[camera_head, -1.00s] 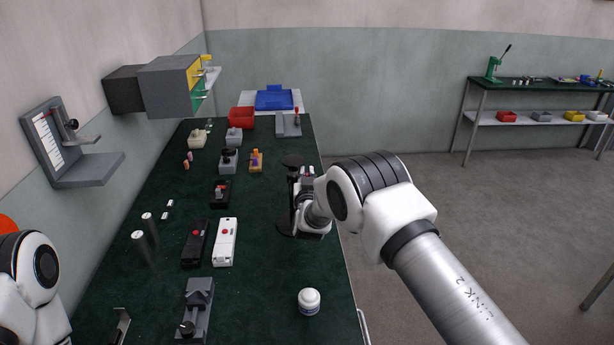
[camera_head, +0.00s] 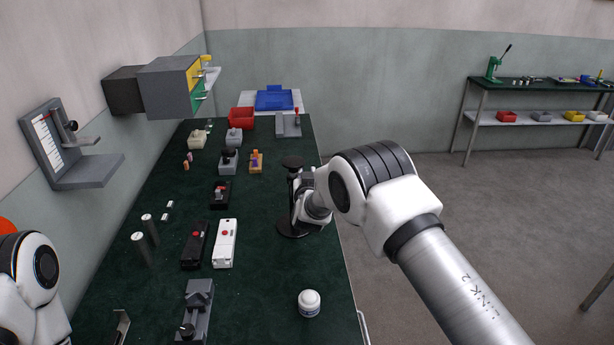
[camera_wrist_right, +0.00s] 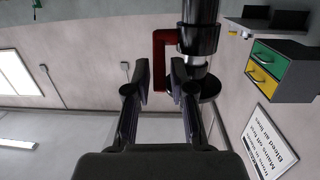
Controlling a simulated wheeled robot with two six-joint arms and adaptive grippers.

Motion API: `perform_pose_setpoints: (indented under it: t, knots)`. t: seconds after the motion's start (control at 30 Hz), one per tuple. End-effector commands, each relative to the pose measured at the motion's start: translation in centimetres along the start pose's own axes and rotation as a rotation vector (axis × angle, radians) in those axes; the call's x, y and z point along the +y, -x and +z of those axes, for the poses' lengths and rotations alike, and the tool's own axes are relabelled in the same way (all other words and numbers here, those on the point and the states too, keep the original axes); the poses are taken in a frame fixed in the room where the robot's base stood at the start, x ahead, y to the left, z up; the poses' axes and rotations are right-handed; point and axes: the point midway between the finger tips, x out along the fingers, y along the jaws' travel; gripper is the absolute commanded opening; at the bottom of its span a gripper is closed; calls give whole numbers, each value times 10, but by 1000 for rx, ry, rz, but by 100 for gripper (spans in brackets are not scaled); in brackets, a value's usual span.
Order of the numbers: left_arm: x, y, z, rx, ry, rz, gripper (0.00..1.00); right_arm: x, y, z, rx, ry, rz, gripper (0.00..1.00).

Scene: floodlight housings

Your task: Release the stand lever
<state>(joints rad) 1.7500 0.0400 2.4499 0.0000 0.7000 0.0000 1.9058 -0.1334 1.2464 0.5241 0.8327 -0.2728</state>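The dark stand, with a round base (camera_head: 297,228) and a smaller disc on top (camera_head: 292,161), stands near the right edge of the green bench. My right gripper (camera_head: 296,204) is beside its post, which it partly hides in the head view. In the right wrist view the black post (camera_wrist_right: 200,38) carries a red lever (camera_wrist_right: 158,60). My right gripper (camera_wrist_right: 162,80) is open there, its fingers apart, with the lower part of the red lever showing between the fingertips. I cannot tell whether a finger touches it. My left gripper is out of view; only its arm shows at lower left.
A white jar (camera_head: 309,303) stands near the front right of the bench. White (camera_head: 225,243) and black (camera_head: 194,246) boxes with red buttons lie left of the stand. A grey cabinet (camera_head: 170,86) hangs on the left wall. The bench (camera_head: 265,275) is clear around the jar.

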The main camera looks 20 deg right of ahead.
Motion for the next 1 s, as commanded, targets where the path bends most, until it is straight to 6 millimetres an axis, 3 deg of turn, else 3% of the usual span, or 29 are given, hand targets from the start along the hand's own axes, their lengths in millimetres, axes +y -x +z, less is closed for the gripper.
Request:
perform_pose_setpoints:
  t: [0.17,0.5,0.6,0.9,0.93,0.97,1.0]
  knots:
    - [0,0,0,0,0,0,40,-1,14,-1,0,1,-1,23]
    - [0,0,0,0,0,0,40,-1,96,0,-3,5,-3,23]
    - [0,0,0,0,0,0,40,-1,111,1,-3,3,-2,23]
    - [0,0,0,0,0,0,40,0,119,1,-2,0,0,23]
    - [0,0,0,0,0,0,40,0,119,1,-2,0,0,26]
    - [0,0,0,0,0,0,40,0,119,2,-1,0,0,37]
    - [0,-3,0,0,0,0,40,0,118,3,1,0,1,38]
